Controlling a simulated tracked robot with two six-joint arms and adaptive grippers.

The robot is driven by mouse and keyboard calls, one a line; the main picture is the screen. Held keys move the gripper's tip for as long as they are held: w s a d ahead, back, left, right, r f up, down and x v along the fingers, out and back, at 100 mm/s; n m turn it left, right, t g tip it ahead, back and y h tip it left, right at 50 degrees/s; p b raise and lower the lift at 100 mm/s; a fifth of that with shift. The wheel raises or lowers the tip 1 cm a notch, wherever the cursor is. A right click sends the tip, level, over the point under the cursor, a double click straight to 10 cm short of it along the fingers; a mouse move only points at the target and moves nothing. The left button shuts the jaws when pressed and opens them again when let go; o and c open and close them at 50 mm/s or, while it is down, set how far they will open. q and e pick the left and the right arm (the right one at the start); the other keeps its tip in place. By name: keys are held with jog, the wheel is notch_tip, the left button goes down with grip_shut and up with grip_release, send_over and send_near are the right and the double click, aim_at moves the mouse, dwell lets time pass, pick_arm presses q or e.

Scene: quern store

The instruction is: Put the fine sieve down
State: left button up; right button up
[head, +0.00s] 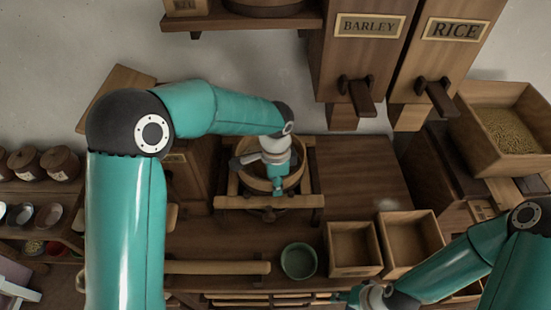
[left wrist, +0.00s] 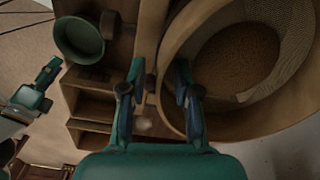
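The fine sieve (head: 297,177), a round wooden hoop, sits over a wooden frame (head: 230,202) at the back middle of the bench. In the left wrist view its hoop (left wrist: 182,28) fills the right side, with pale mesh and a brown grainy patch inside. My left gripper (head: 277,190) is at the near side of the hoop. In the left wrist view its fingers (left wrist: 156,88) are apart, the right one overlapping the hoop's edge. I cannot tell if they touch it. My right gripper (head: 350,297) is low at the front, partly hidden; its finger gap is unclear.
A green bowl (head: 298,261) stands on the bench beside two open wooden boxes (head: 353,272). A grain tray (head: 508,92) is at the right. The bench right of the frame (head: 360,178) is clear.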

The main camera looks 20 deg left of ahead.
pick_arm(q)
notch_tip(320, 180, up, 17)
jog(key=b, duration=0.1)
jog(key=shift+d+f, duration=0.15)
jog(key=shift+d, duration=0.1)
dwell(0.5)
